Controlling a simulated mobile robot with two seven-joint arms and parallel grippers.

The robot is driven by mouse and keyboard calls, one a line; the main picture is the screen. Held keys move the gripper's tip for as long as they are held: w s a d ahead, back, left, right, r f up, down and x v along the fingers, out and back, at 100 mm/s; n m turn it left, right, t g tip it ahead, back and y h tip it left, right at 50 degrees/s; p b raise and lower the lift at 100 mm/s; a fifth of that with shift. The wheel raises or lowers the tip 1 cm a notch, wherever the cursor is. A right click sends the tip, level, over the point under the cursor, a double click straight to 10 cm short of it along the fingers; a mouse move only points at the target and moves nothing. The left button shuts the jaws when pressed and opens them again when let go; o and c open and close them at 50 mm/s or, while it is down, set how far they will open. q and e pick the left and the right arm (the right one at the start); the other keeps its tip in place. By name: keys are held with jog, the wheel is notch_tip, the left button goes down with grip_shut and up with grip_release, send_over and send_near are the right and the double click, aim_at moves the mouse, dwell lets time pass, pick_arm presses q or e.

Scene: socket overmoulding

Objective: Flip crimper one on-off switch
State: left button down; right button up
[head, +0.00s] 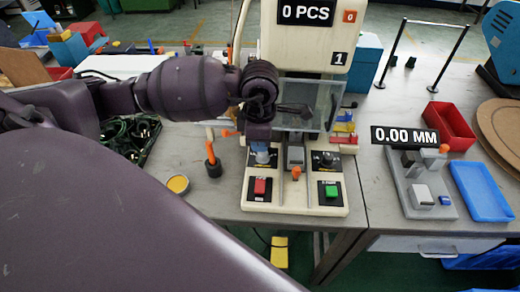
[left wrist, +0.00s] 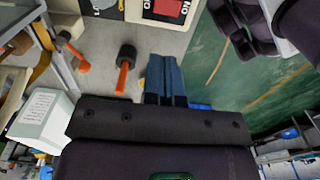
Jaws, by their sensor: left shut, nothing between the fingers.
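Crimper one (head: 296,195) is a cream machine marked "1" on the grey table in the head view. Its base carries a red button (head: 260,187), a green button (head: 331,191), dark knobs and an orange-tipped lever (head: 296,173). In the left wrist view, the blue fingers (left wrist: 165,62) are shut and empty, below the crimper's red button (left wrist: 168,7). My right gripper does not show.
A grey gauge (head: 420,185), a blue tray (head: 482,190) and a red bin (head: 450,124) lie right. My left arm covers much of the left table.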

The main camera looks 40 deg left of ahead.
aim_at(260, 182)
pick_arm(q)
notch_tip(260, 182, down, 13)
jog(key=shift+f+b, duration=0.1)
jog(key=shift+b, duration=0.25)
jog(key=shift+f, duration=0.45)
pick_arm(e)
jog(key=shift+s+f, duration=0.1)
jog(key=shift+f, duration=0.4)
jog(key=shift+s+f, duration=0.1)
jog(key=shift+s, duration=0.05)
